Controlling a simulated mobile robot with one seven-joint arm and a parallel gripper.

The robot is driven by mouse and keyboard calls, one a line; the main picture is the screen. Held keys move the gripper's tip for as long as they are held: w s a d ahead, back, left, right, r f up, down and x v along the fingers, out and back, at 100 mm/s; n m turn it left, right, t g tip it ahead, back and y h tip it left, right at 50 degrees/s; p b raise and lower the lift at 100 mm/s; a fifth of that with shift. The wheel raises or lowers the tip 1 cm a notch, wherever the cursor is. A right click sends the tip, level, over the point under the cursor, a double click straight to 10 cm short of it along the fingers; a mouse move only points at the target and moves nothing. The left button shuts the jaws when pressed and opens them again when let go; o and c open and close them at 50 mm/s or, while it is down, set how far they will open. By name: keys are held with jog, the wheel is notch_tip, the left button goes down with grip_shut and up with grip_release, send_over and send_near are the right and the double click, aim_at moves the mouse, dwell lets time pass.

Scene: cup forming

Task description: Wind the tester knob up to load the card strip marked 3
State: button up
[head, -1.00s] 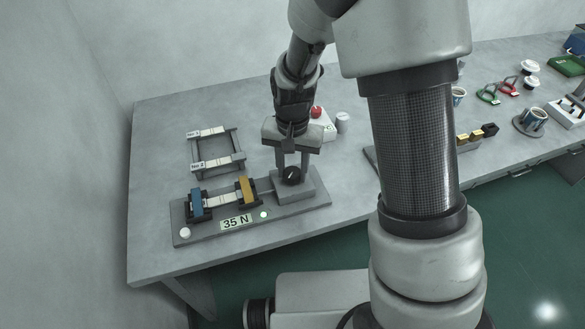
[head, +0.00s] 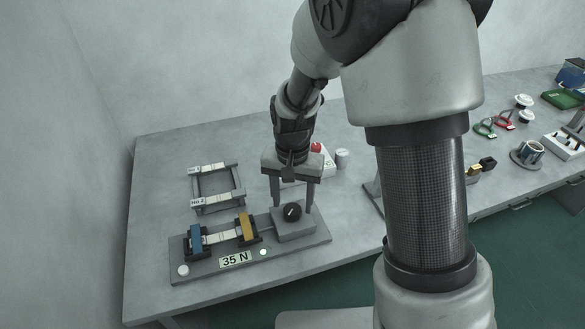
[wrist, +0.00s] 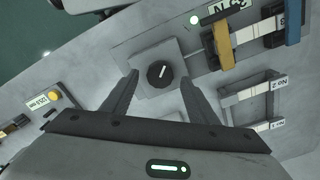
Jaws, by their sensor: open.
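The tester (head: 300,253) is a grey plate at the table's front left. Its display (head: 236,260) reads 35 N, with a lit green lamp (head: 263,252) beside it. My gripper (head: 292,208) is open. Its fingers (wrist: 160,80) stand apart on either side of the knob, clear of it.
A rack (head: 237,184) behind the tester holds strips No.1 (head: 208,168) and No.2 (head: 212,197). A red button box (head: 317,150) and a white cylinder (head: 342,157) stand behind my gripper. Cups and other fixtures are at the right. A white button (head: 183,270) is on the tester's left end.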

aim_at(292, 209)
notch_tip(292, 209, up, 15)
jog(key=p, duration=0.1)
jog(key=shift+f, duration=0.1)
dwell(1.7)
